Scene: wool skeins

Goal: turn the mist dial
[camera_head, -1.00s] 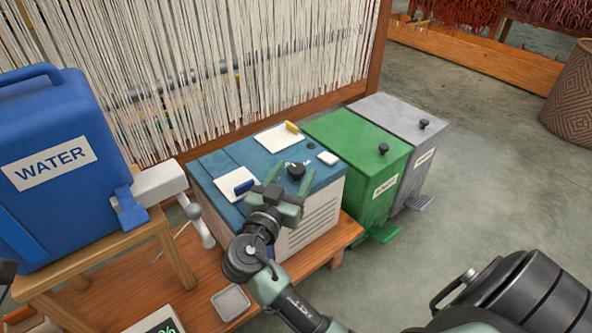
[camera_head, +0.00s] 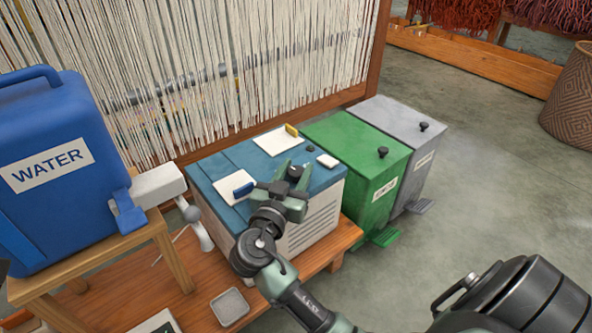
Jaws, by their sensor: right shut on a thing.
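The mist dial is a small black knob (camera_head: 296,171) on the blue top of a white-sided machine (camera_head: 318,215) at the middle of the head view. My right gripper (camera_head: 294,176) comes from below with its fingers on either side of the knob, shut on it. The fingers hide part of the knob, and its pointer or marks cannot be read. My left gripper is not in view.
White plates with a blue tab (camera_head: 243,189) and a yellow tab (camera_head: 292,130) lie on the machine top, with a white button (camera_head: 327,160). A green bin (camera_head: 358,150) and grey bin (camera_head: 400,135) stand to the right. A blue water tank (camera_head: 60,120) stands left.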

